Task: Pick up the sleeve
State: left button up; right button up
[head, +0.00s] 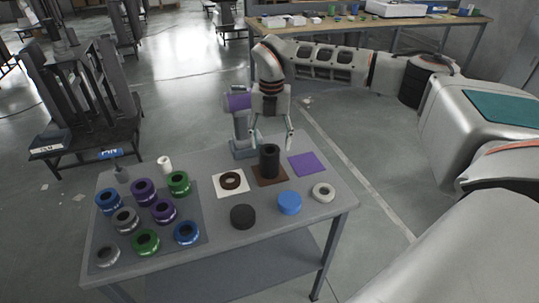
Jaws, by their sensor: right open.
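A dark upright hollow cylinder, which looks like the sleeve (269,163), stands on a brown square (283,178) near the far edge of the table. My right gripper (271,142) points down over it, open, with one finger to each side of its upper part. The fingers look apart from it, but I cannot tell the exact height of the tips. My left gripper is not in view.
A grey-blue stand (241,135) with a purple cylinder (238,102) is just behind the gripper. Several coloured rings lie on a dark mat (190,250) at left. A black disc (243,216), blue cap (289,203) and white ring (323,192) lie in front.

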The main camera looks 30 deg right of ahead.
notch_tip(320, 180, down, 3)
jog(key=shift+s+a+f, duration=0.1)
jog(key=shift+s+a, duration=0.05)
notch_tip(320, 180, down, 5)
jog(key=shift+a+r, duration=0.15)
jog(key=shift+r, duration=0.05)
jog(key=shift+c, duration=1.4)
jog(key=shift+r, duration=0.1)
grip_shut()
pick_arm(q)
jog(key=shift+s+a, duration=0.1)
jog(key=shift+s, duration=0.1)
pick_arm(e)
notch_tip(320, 180, up, 19)
notch_tip(320, 180, up, 7)
jog(key=p, duration=0.6)
send_over(271, 150)
jog(key=s+a, duration=0.1)
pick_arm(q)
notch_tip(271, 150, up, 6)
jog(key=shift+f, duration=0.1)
